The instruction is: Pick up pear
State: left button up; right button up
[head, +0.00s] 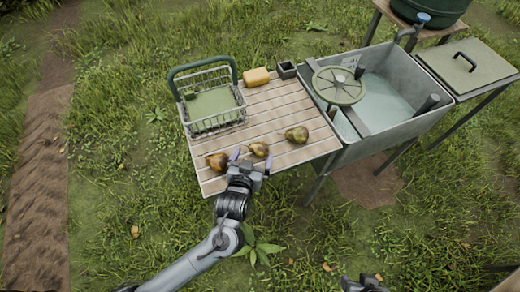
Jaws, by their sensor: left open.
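Three brownish-green pears lie on the slatted wooden table: a left pear (217,161), a middle pear (259,148) and a right pear (297,135). My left gripper (251,159) is open at the table's front edge. Its two purple-tipped fingers point at the middle pear, one on each side of its near end in the picture. I cannot tell whether they touch it. My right gripper (364,284) shows only in part at the bottom edge, away from the pears, and its fingers are not clear.
A wire basket (213,127) with a green handle stands on the table's left. A yellow block (256,77) and a small dark box (286,70) sit at the back. A metal sink (425,116) with a round wheel (338,86) adjoins the right. Grass surrounds the table.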

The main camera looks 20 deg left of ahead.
aim_at(257, 152)
pick_arm(q)
jog(key=shift+b+x, duration=1.15)
jog(key=shift+x, duration=2)
jog(key=shift+s+d+f, duration=0.1)
jog(key=shift+d, duration=0.1)
jog(key=c, duration=1.1)
